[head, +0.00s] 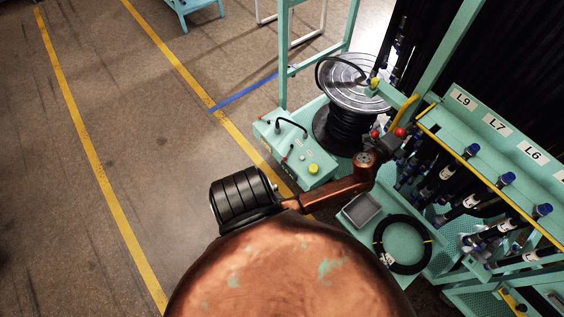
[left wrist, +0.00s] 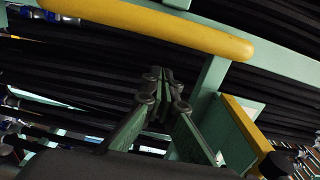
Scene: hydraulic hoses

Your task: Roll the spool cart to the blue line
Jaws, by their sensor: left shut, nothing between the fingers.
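The spool cart is a teal frame (head: 284,55) carrying a spool of black hose (head: 345,132) with a silver disc on top. A yellow handle (head: 404,109) stands at its near right side; a yellow bar with a rounded end (left wrist: 170,27) crosses the top of the left wrist view and looks like this handle. My left gripper (left wrist: 163,86) is shut and empty, its fingertips together just below the bar and apart from it. In the head view my left arm reaches toward the handle; its fingers are hard to make out. The blue line (head: 245,92) lies on the floor left of the cart. My right gripper is not in view.
A teal box with a black handle and a yellow button (head: 300,150) stands in front of the spool. At right is a teal hose rack (head: 482,112) with labels L9, L7 and L6. A coiled black hose (head: 376,243) lies near it. Floor between the yellow lines (head: 100,175) is clear.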

